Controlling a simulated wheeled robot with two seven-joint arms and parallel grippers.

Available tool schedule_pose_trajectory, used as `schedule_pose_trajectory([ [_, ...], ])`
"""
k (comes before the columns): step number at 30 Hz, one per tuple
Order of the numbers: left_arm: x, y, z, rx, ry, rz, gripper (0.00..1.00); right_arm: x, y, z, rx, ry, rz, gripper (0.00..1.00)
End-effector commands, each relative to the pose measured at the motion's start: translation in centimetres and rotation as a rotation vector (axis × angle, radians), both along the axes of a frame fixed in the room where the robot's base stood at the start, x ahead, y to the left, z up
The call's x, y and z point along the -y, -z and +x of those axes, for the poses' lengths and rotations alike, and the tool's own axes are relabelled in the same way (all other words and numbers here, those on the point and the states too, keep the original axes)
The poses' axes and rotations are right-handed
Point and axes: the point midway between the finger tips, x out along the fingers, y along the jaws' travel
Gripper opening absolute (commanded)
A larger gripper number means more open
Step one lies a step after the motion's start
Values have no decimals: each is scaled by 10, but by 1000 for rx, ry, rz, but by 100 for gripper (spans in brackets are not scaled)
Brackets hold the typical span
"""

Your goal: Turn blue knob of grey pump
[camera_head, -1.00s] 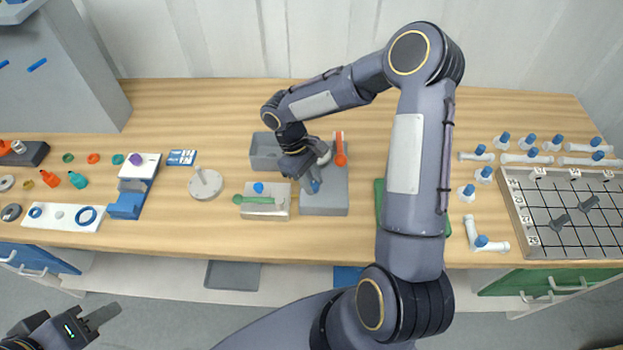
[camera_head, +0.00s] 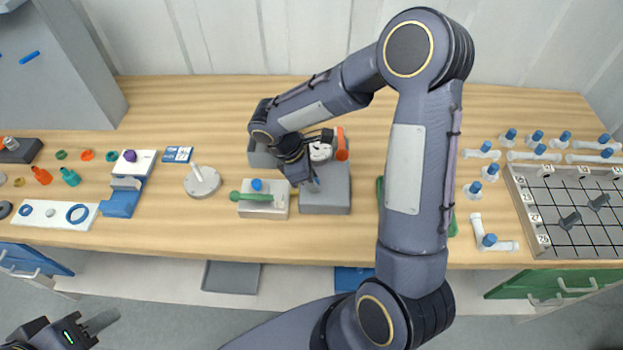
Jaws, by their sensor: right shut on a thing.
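The grey pump (camera_head: 335,203) is a grey block near the middle of the table. An orange-red handle (camera_head: 342,145) stands at its back, with a white round gauge (camera_head: 320,152) beside it. The blue knob (camera_head: 317,181) shows as a small blue bit on the pump's top, mostly hidden by my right gripper (camera_head: 313,182). My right gripper points down and is shut on the blue knob. My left gripper (camera_head: 101,321) is at the lower left, in front of the table and far from the pump.
A white block with a green lever (camera_head: 243,197) and a blue knob stands just left of the pump. A white round base with a post (camera_head: 202,181) is further left. A grid rack (camera_head: 570,225) and several blue-capped white fittings are at the right. My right arm covers part of a green mat.

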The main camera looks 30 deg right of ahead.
Motion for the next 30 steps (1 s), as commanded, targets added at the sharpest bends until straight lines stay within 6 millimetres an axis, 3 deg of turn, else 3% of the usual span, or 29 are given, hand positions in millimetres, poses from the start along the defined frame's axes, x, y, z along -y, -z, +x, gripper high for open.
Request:
schedule_pose_trajectory([
  [18, 0, 14, 0, 0, 0, 0, 36, -1, -1, -3, 4, -572, 0, 4],
  [30, 0, 15, 0, 0, 0, 0, 36, 0, -1, -5, 3, -806, 0, 4],
])
